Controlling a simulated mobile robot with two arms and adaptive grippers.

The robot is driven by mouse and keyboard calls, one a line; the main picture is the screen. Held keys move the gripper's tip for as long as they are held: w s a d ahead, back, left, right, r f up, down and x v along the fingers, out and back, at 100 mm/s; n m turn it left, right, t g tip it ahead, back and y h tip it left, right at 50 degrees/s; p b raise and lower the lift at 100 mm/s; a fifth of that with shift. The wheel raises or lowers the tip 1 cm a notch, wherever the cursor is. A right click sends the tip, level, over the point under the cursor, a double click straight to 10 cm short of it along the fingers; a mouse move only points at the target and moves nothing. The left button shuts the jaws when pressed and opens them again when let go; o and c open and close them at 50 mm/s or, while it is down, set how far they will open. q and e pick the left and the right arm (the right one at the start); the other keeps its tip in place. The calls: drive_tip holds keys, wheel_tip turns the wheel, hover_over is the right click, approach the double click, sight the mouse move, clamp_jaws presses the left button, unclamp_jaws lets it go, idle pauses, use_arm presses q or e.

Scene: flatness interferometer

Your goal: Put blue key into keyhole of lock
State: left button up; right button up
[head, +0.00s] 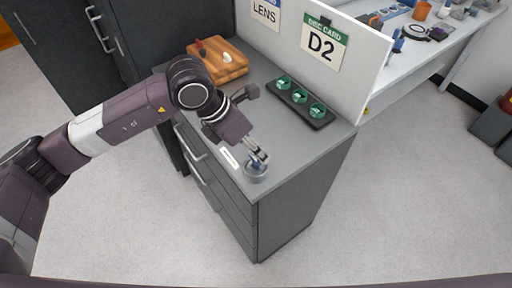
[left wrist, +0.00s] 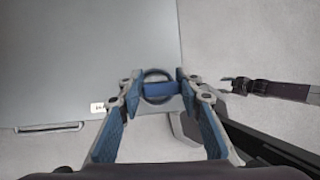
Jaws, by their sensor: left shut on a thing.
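My left gripper (head: 261,158) is above the near corner of the grey cabinet top, pointing down. In the left wrist view its fingers (left wrist: 160,92) are shut on the blue key (left wrist: 159,90), which lies across between the fingertips. A round grey lock (head: 255,175) is on the cabinet corner, directly below the fingertips. Its ring (left wrist: 156,73) shows behind the key in the left wrist view. The keyhole is hidden, and I cannot tell whether the key touches the lock. What looks like my right gripper (left wrist: 238,85) shows small at the right of the left wrist view; its jaws are unclear.
A black tray (head: 299,103) with several green round pieces and a wooden board (head: 218,62) with small pieces stand farther back on the cabinet top (head: 215,140). A white panel (head: 345,60) with a D2 card rises along the back.

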use_arm(q)
drive_tip(key=shift+f, duration=0.3)
drive_tip(key=shift+r+b, duration=0.3)
drive_tip(key=shift+b, duration=0.1)
idle(0.3)
drive_tip(key=shift+d+b, duration=0.1)
drive_tip(key=shift+b, duration=0.35)
idle(0.6)
drive_tip(key=shift+f, duration=0.25)
drive_tip(key=shift+r+b, duration=0.35)
drive_tip(key=shift+b, duration=0.05)
idle(0.5)
drive_tip(key=shift+s+a+b, duration=0.1)
drive_tip(key=shift+a+b, duration=0.1)
drive_tip(key=shift+b, duration=0.2)
idle(0.6)
drive_tip(key=shift+f+b, duration=0.3)
drive_tip(key=shift+f, duration=0.05)
drive_tip(key=shift+r, duration=0.15)
drive_tip(key=shift+r, duration=0.3)
idle(0.5)
